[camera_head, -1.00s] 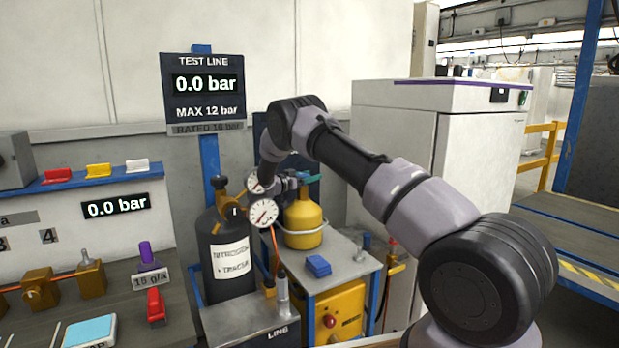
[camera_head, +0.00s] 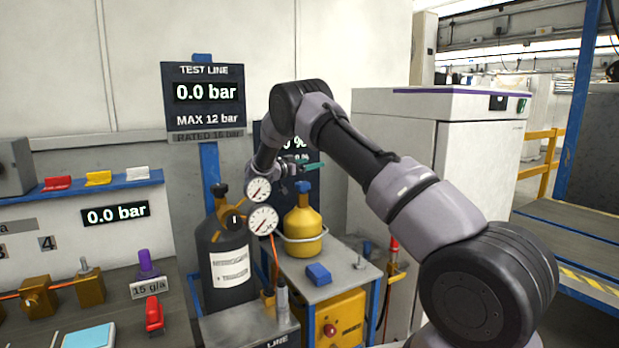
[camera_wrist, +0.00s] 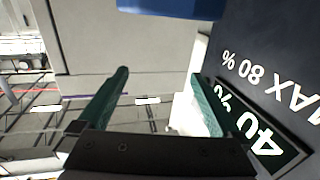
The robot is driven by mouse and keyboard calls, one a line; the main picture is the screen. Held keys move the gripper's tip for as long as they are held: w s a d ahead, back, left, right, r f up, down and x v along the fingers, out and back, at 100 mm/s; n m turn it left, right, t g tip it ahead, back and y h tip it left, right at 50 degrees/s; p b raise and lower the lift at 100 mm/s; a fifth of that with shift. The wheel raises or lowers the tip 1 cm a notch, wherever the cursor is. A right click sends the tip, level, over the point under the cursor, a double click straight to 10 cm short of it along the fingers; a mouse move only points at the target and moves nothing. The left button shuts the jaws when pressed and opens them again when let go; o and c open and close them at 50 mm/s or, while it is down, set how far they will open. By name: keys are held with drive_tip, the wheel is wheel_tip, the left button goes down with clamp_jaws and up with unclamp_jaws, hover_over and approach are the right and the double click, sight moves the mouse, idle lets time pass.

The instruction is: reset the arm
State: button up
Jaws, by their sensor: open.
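My gripper (camera_head: 303,163) is at the end of my raised, bent arm, above the yellow cylinder and in front of a dark display panel. In the wrist view its two green fingers (camera_wrist: 158,95) stand wide apart with nothing between them. The dark display panel (camera_wrist: 265,80) fills the right side of that view, close to the right finger, with "MAX 80 %" and a green-lit readout. Whether the finger touches the panel cannot be told.
A black nitrogen cylinder (camera_head: 225,265) with two round gauges (camera_head: 262,219) stands left of my gripper. A yellow cylinder (camera_head: 303,222) and blue block (camera_head: 318,274) sit on the grey cart (camera_head: 345,262). A white cabinet (camera_head: 470,150) stands behind my arm.

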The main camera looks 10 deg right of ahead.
wheel_tip(320, 180, up, 2)
drive_tip(key=shift+r, duration=0.1)
drive_tip(key=s+d+r+n+t+y, duration=0.1)
drive_tip(key=s+r+t+y, duration=0.3)
drive_tip(key=r, duration=0.7)
drive_tip(key=d+r+n+t+y, duration=0.15)
drive_tip(key=r+y, duration=0.35)
drive_tip(key=r, duration=0.5)
drive_tip(key=s+r+n+y, duration=0.1)
drive_tip(key=s+r+y, duration=0.3)
drive_tip(key=s, duration=0.2)
drive_tip(key=s+a+f+n+g+y, duration=0.1)
drive_tip(key=s+f+n+g+y, duration=0.15)
drive_tip(key=s, duration=1.25)
drive_tip(key=s+a+f+n+g+y, duration=0.1)
drive_tip(key=s+n+g+y, duration=0.15)
drive_tip(key=s, duration=1.15)
drive_tip(key=s+d+f+g, duration=0.1)
drive_tip(key=s+f, duration=0.2)
drive_tip(key=s, duration=0.4)
drive_tip(key=s+f+m+g, duration=0.1)
drive_tip(key=s+f+g, duration=0.1)
drive_tip(key=s+f, duration=0.2)
drive_tip(key=s, duration=0.3)
drive_tip(key=shift+s+d+f+h, duration=0.2)
drive_tip(key=shift+s+d+h, duration=0.05)
drive_tip(key=shift+d+h, duration=0.15)
